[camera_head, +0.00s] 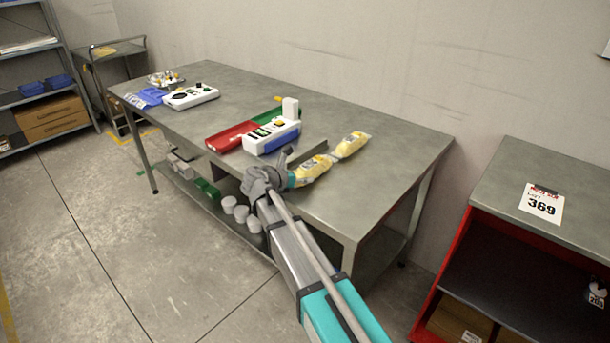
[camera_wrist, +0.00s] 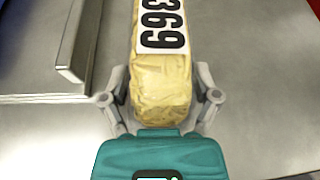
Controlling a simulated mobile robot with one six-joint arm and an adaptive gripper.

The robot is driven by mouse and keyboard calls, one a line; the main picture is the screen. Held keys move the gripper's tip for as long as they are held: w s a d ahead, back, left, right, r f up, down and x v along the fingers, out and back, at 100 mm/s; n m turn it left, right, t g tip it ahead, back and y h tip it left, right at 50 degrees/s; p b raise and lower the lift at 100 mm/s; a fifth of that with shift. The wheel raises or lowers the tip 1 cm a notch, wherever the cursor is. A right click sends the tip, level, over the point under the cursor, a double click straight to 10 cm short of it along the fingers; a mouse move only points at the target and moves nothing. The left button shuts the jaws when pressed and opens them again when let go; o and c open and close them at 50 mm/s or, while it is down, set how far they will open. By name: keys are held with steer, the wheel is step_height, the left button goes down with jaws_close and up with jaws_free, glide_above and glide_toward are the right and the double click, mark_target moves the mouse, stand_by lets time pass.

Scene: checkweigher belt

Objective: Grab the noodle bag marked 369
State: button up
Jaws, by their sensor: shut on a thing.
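The noodle bag marked 369 (camera_wrist: 160,85) is a yellow bag with a white label reading 369 in black. It lies lengthwise between the fingers of my gripper (camera_wrist: 161,98) in the wrist view, one finger against each side. In the head view this yellow bag (camera_head: 313,168) is at the front part of the grey table, with my gripper (camera_head: 291,178) at its near left end. I cannot tell whether the bag touches the table. A second yellow bag (camera_head: 351,144) lies farther back and to the right; its marking is unreadable.
A white checkweigher unit (camera_head: 271,136) stands left of the bags, beside a red tray (camera_head: 229,138) and a green tray. A low metal rail (camera_head: 306,146) runs close behind the held bag. A red cabinet with a 369 card (camera_head: 542,203) stands right. The table's right end is clear.

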steer(key=shift+r, duration=0.1)
steer(key=shift+r+p, duration=0.95)
steer(key=shift+p, duration=0.1)
steer(key=s+d+r+p, duration=0.7)
steer(key=s+r+p, duration=0.3)
steer(key=s+r, duration=0.1)
steer(key=shift+s+d+p, duration=0.25)
steer(key=shift+s+p, duration=0.15)
steer(key=shift+s, duration=0.05)
